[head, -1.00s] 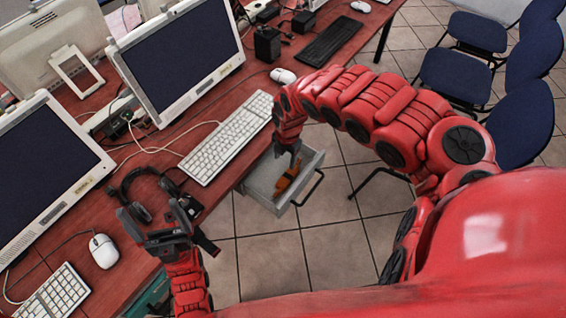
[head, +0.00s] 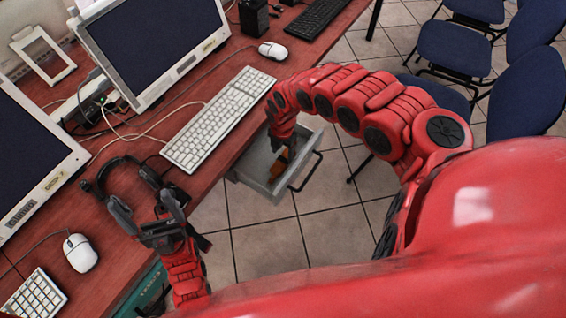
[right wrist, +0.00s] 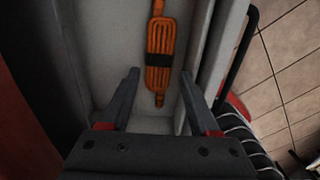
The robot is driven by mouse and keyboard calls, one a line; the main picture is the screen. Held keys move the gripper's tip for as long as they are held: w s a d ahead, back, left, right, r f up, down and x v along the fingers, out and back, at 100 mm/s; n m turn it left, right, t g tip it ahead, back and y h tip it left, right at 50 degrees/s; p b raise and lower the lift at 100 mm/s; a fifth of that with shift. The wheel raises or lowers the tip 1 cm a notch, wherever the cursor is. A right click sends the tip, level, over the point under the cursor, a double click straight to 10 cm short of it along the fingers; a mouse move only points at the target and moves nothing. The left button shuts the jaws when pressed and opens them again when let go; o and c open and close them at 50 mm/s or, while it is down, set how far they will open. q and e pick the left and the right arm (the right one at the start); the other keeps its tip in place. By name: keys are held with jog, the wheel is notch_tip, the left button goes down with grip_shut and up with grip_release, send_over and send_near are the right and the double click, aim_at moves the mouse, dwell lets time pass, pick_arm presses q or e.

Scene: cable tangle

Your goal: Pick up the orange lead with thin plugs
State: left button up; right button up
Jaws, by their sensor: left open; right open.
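The orange lead (right wrist: 161,42) lies bundled lengthwise in a grey open drawer (head: 262,184), with a black band around its middle. Its near end is thin and shows in the right wrist view; its far end runs to the top edge. In the head view only a small orange part (head: 279,164) shows, the rest hidden by my right arm. My right gripper (right wrist: 160,74) is open above the drawer, its fingers on either side of the lead's near end, without visible contact. My left gripper (head: 147,207) is open and empty by the desk's front edge, near the headphones (head: 127,180).
The drawer's walls stand close around my right gripper, with a dark handle (head: 309,171) at its front. The red desk (head: 110,235) holds a keyboard (head: 217,118), mice and monitors. Blue chairs (head: 452,50) stand on the tiled floor at right.

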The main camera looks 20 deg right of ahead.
aim_at(282, 161)
notch_tip(282, 161, down, 5)
jog(key=shift+w+f+b, duration=0.1)
jog(key=shift+b, duration=0.5)
grip_shut()
